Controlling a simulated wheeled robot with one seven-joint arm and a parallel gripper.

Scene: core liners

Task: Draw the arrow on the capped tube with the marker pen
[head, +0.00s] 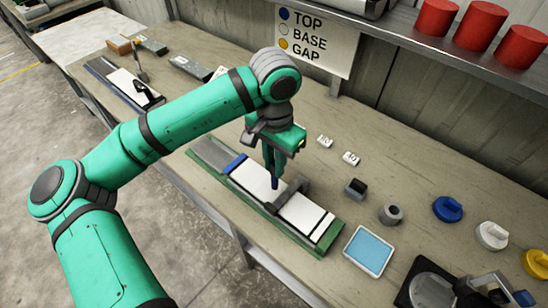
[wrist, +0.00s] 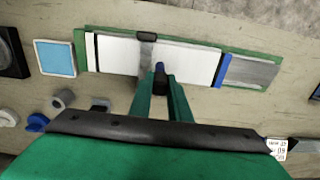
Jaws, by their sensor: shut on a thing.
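The capped tube (head: 258,179) is a long white tube lying in a green cradle (head: 320,251). It has a blue cap (head: 235,162) at its left end and a white end (head: 324,228) past a black line at its right. In the wrist view the tube (wrist: 190,60) looks plain white, with the blue cap (wrist: 222,70) on the right. My gripper (head: 273,168) is shut on the marker pen (wrist: 159,69), whose dark blue end points down at the tube. I cannot tell whether the tip touches it. A dark bracket (head: 291,193) crosses the tube beside the pen.
A blue-topped tray (head: 369,251) stands right of the cradle. Loose blue (head: 448,209), white (head: 492,235) and yellow (head: 536,262) caps lie farther right. A sign (head: 312,38) lists blue TOP, white BASE, yellow GAP. Two small white tags (head: 350,158) lie behind the tube.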

